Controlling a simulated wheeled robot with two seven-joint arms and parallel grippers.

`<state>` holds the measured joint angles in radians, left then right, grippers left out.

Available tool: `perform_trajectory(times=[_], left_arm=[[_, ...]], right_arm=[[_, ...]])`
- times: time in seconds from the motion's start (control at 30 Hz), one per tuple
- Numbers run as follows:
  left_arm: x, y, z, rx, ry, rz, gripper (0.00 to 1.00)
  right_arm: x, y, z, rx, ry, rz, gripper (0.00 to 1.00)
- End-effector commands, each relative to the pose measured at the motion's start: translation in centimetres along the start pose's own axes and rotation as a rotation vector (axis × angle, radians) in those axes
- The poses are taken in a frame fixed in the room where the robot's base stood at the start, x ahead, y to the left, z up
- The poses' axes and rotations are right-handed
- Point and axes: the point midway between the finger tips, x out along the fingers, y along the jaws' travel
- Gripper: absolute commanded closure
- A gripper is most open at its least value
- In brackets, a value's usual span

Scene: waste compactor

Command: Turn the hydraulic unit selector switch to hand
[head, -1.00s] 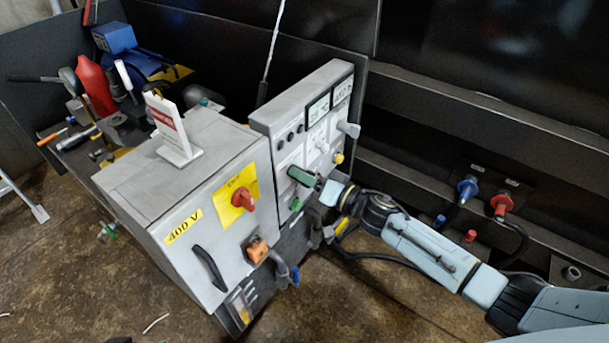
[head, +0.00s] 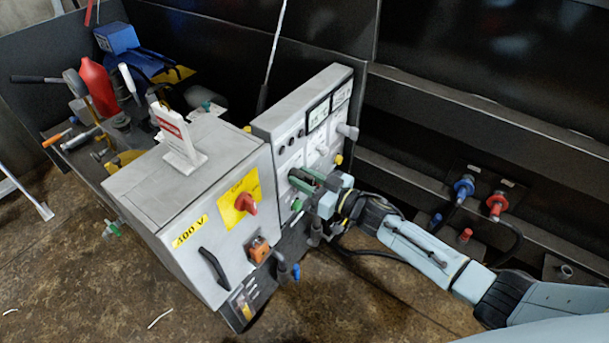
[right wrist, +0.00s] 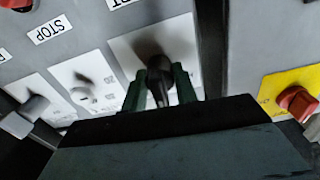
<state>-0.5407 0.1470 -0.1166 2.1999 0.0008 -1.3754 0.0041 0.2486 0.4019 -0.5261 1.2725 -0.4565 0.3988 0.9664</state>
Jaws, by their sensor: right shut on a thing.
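The grey control panel (head: 268,117) stands upright beside the grey cabinet. In the right wrist view a black selector knob (right wrist: 159,72) sits on a white plate (right wrist: 188,37) of the panel. My right gripper (right wrist: 160,90) has its two green fingers on either side of this knob and is shut on it. In the head view the right gripper (head: 304,180) is at the panel's lower left, and its fingers and wrist hide the knob there. The knob's position labels cannot be read. My left gripper is not in view.
The cabinet (head: 195,265) with a red rotary switch (head: 246,204) on a yellow plate stands close left of the gripper. Two more selectors show in the right wrist view, a middle one (right wrist: 84,92) and an outer one (right wrist: 34,107). Blue (head: 464,188) and red (head: 497,205) couplings are at right.

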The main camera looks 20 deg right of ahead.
Motion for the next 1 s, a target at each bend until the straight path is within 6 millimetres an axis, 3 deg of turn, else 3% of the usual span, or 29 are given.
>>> perform_trajectory(times=[0.6,1.0], left_arm=[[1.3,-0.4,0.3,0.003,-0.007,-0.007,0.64],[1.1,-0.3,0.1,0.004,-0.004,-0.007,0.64]], right_arm=[[-0.1,-0.1,0.1,-0.570,-0.001,0.000,0.94],[-0.1,-0.1,0.2,-0.806,-0.002,0.000,0.94]])
